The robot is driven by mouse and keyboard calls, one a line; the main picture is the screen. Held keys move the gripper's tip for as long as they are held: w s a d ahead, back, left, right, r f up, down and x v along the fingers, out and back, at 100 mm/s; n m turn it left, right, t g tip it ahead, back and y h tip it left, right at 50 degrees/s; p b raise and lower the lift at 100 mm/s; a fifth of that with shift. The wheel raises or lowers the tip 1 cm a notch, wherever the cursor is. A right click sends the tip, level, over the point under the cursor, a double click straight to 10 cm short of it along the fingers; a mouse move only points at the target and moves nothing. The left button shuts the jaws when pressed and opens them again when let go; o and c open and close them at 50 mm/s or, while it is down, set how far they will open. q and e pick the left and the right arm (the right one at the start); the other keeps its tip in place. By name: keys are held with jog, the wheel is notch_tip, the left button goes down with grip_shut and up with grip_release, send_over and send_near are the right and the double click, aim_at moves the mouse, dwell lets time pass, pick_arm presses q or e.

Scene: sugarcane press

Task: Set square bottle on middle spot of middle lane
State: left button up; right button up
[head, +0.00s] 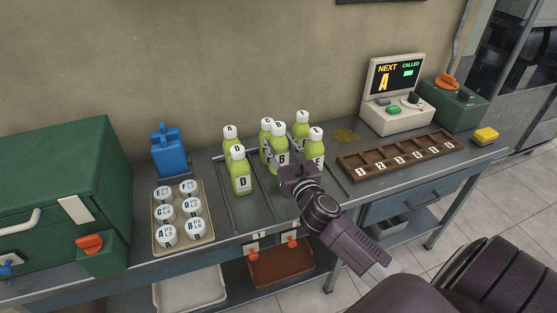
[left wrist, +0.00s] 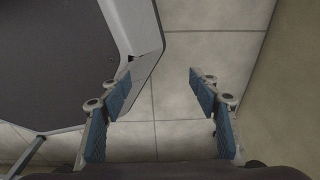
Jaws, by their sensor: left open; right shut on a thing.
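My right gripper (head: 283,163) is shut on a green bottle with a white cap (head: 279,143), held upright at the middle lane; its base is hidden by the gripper. Another green bottle (head: 265,140) stands just behind it. Two bottles (head: 240,172) (head: 230,138) stand in the left lane and two more (head: 302,128) (head: 316,147) on the right side. I cannot tell from their shape which is square. Thin metal rails (head: 222,201) mark the lanes. My left gripper (left wrist: 160,85) is open and empty above floor tiles in the left wrist view.
A tray (head: 183,240) of lettered white-capped cups and a blue jug (head: 168,152) are at left. A numbered wooden rack (head: 377,173), a display machine (head: 397,97) and a yellow sponge (head: 485,136) are at right. The counter before the middle lane is partly covered by my right arm.

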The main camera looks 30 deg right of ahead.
aim_at(282, 163)
notch_tip(282, 163, down, 4)
jog(key=shift+f+b, duration=0.1)
jog(key=shift+b, duration=0.8)
jog(key=shift+f, duration=0.15)
pick_arm(q)
jog(key=shift+s+a+f, duration=0.15)
jog(key=shift+s+f, duration=0.3)
jog(key=shift+f, duration=0.05)
jog(key=shift+s+a+f, duration=0.15)
jog(key=shift+s+f, duration=0.3)
jog(key=shift+f, duration=0.05)
pick_arm(e)
jog(key=shift+f, duration=0.1)
jog(key=o, duration=1.4)
pick_arm(q)
jog(key=shift+w, duration=0.2)
